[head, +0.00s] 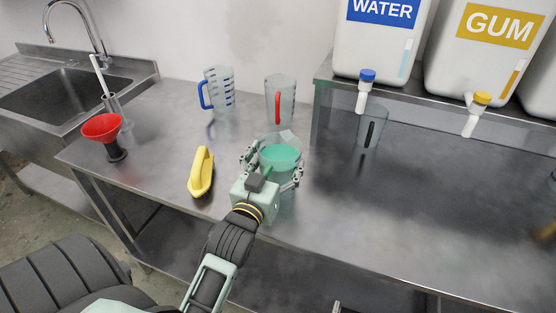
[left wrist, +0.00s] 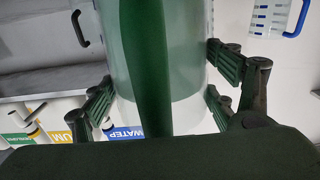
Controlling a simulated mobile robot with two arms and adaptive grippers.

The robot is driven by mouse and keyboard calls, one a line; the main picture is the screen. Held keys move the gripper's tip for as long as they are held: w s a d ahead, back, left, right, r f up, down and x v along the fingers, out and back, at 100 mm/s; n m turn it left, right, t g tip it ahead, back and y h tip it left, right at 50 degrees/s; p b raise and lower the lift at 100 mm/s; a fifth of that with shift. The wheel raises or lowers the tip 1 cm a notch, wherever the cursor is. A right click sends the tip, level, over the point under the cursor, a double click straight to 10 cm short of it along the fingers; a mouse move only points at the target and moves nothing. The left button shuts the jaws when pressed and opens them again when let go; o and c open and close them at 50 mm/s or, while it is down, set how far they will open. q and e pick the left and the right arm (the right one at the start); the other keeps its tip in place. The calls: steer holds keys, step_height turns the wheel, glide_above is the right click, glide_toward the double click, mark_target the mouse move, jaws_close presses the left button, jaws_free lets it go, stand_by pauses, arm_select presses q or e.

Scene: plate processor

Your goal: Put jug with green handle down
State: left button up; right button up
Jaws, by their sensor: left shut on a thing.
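The jug with the green handle (head: 283,156) is a clear jug with green liquid in it. It is in my left gripper (head: 271,176) at the front middle of the steel table in the head view. In the left wrist view, its green handle (left wrist: 146,60) runs up the middle and its clear wall (left wrist: 190,70) stands behind, with the gripper fingers (left wrist: 165,100) on both sides. The gripper is shut on the jug. The jug looks upright; the gripper hides its base, so I cannot tell if it touches the table. My right gripper does not show.
The steel table (head: 330,215) has free room to the right. A blue-handled jug (head: 221,90), a red-handled jug (head: 281,98) and a black-handled jug (head: 371,130) stand behind. A yellow brush (head: 201,172) lies left, near a red funnel (head: 102,127). A shelf (head: 420,103) holds tanks.

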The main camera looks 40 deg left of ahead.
arm_select(q)
steer(key=shift+s+r, duration=0.15)
steer(key=shift+r, duration=0.15)
steer(key=shift+f, duration=0.15)
steer(key=o, duration=1.7)
steer(key=shift+f, duration=0.2)
steer(key=o, duration=0.4)
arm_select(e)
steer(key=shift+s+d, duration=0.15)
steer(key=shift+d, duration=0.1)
arm_select(q)
steer(key=shift+r, duration=0.2)
steer(key=b+v, duration=0.2)
steer(key=v, duration=1)
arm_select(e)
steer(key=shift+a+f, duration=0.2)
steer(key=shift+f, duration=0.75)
